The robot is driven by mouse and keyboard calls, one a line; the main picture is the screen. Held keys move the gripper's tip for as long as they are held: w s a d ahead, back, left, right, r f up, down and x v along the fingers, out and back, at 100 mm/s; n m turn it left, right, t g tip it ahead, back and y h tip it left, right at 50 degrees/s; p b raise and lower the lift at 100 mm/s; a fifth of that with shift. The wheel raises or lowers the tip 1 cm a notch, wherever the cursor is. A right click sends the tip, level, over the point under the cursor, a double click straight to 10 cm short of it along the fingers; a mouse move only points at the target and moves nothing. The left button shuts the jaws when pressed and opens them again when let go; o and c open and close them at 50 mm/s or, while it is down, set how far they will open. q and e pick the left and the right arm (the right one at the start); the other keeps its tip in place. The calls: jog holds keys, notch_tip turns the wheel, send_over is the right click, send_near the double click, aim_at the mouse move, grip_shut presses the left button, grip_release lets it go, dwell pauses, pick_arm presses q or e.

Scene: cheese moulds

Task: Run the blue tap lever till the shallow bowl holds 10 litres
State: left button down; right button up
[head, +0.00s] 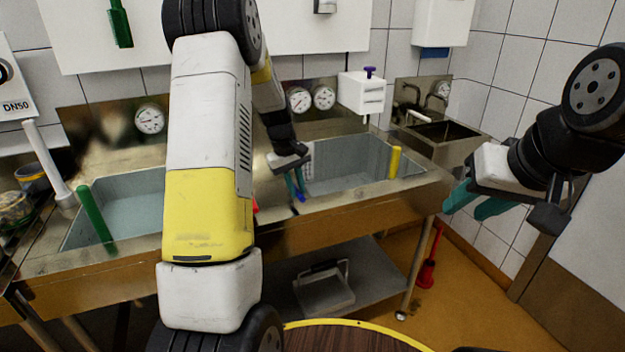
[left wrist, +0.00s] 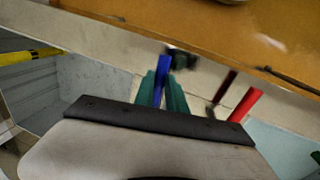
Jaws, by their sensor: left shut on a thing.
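My left gripper (head: 297,186) is shut on the blue tap lever (head: 300,196) at the sink's front, between the two bowls. In the left wrist view, the blue lever (left wrist: 161,80) stands between the teal fingers (left wrist: 162,92). The left bowl (head: 135,212) has a green upright pipe and is partly hidden by my arm. The right bowl (head: 350,187) has a yellow pipe. I cannot tell which bowl is the shallow one, nor its water level. My right gripper (head: 478,203) is open and empty, right of the sink.
A red lever (left wrist: 245,105) stands right of the blue one in the left wrist view. Round dials (head: 149,119) (head: 324,97) are on the sink's back panel; their readings are too small to tell. A crate (head: 323,290) lies on the lower shelf. A small basin (head: 440,129) stands behind right.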

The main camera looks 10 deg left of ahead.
pick_arm(q)
jog(key=shift+s+a+m, duration=0.1)
jog(key=shift+a+m, duration=0.15)
jog(key=shift+m, duration=0.15)
jog(key=c, duration=1.4)
grip_release()
jog(key=shift+o, duration=0.2)
notch_tip(320, 180, up, 8)
jog(key=a, duration=0.1)
jog(key=shift+s+a+f, duration=0.15)
jog(key=shift+s+a, duration=0.05)
jog(key=shift+s, duration=0.25)
